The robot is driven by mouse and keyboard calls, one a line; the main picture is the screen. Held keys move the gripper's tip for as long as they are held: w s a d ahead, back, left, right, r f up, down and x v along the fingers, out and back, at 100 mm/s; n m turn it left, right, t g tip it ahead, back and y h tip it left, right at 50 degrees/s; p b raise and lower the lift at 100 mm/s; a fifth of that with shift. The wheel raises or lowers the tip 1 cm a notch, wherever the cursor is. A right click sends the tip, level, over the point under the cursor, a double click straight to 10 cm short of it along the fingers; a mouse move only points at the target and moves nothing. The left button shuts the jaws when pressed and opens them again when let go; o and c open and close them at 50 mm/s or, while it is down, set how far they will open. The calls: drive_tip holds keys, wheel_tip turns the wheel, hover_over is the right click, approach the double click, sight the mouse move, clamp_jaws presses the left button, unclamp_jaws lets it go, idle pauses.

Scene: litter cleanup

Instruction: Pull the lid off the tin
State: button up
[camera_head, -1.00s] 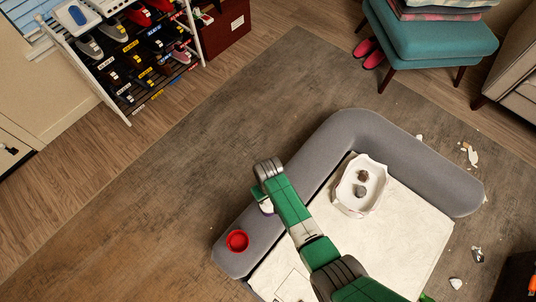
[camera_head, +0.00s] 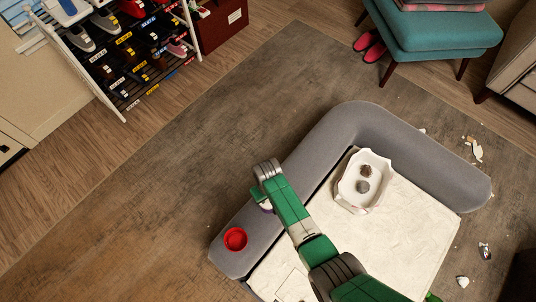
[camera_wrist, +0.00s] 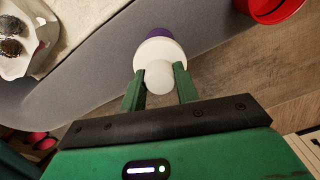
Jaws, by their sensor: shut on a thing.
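My gripper (camera_wrist: 159,84) is shut on the rounded white knob-like end (camera_wrist: 158,77) of a small object, with one green finger on each side. Beyond the knob is a wider white section (camera_wrist: 159,54), and a purple part (camera_wrist: 160,34) shows at its far end. I take the white part as the lid and the purple part as the tin, but cannot tell if they are joined or apart. In the head view, my wrist mostly hides this object (camera_head: 265,205), over the grey bolster.
An open red round container (camera_head: 235,239) stands on the grey bolster (camera_head: 300,160) close by. A white tray (camera_head: 349,187) with two lumps sits on the cream cushion (camera_head: 415,230). Litter (camera_head: 473,150) lies on the floor at right. A shoe rack (camera_head: 120,60) stands back left.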

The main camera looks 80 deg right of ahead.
clamp_jaws()
drive_tip(key=shift+r+p, duration=0.8)
drive_tip(key=shift+p, duration=0.1)
drive_tip(key=shift+r+p, duration=2.1)
drive_tip(key=shift+p, duration=0.05)
